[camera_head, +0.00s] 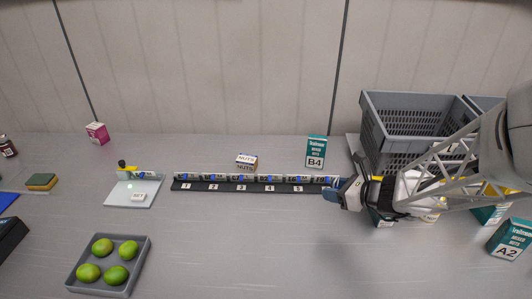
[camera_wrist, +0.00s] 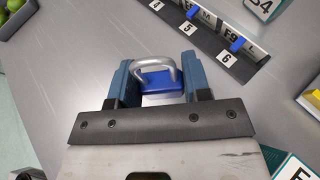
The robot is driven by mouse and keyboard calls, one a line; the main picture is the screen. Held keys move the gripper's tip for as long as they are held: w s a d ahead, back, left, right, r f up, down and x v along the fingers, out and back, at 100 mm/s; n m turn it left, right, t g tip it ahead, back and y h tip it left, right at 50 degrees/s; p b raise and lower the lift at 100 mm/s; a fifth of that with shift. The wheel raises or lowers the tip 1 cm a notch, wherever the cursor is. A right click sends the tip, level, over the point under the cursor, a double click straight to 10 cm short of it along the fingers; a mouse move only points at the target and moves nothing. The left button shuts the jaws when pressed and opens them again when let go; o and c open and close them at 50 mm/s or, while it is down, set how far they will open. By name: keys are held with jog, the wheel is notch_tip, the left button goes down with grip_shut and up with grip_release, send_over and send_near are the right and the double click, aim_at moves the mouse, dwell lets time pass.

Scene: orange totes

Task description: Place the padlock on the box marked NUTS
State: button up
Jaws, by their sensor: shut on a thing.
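In the wrist view, a padlock (camera_wrist: 160,84) with a blue body and a silver shackle sits between the two fingers of my gripper (camera_wrist: 155,88), which is shut on it. In the head view, my gripper (camera_head: 341,193) is above the table at the right end of the numbered rail; the padlock cannot be made out clearly there. The small box marked NUTS (camera_head: 246,162) stands on the table behind the rail, left of my gripper. Its top appears bare.
The black rail (camera_head: 255,187) with numbered slots lies in front of the NUTS box. A teal B4 box (camera_head: 316,152) stands to its right. Grey crates (camera_head: 400,130) are at the back right. A tray (camera_head: 142,262) of limes is at the front left. The front middle is clear.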

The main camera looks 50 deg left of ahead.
jog(key=s+a+n+g, duration=0.1)
jog(key=s+a, duration=0.2)
jog(key=a, duration=0.4)
jog(key=s+a+n+g, duration=0.1)
jog(key=s+a, duration=0.2)
jog(key=a, duration=0.5)
jog(key=s+a+n+g+h, duration=0.1)
jog(key=s+a, duration=0.2)
jog(key=a, duration=0.5)
jog(key=shift+s+g, duration=0.15)
jog(key=shift+g, duration=0.15)
jog(key=shift+r, duration=0.1)
jog(key=shift+a, duration=0.1)
send_over(247, 158)
jog(key=shift+f, duration=0.75)
jog(key=shift+f, duration=1.75)
jog(key=shift+f, duration=0.15)
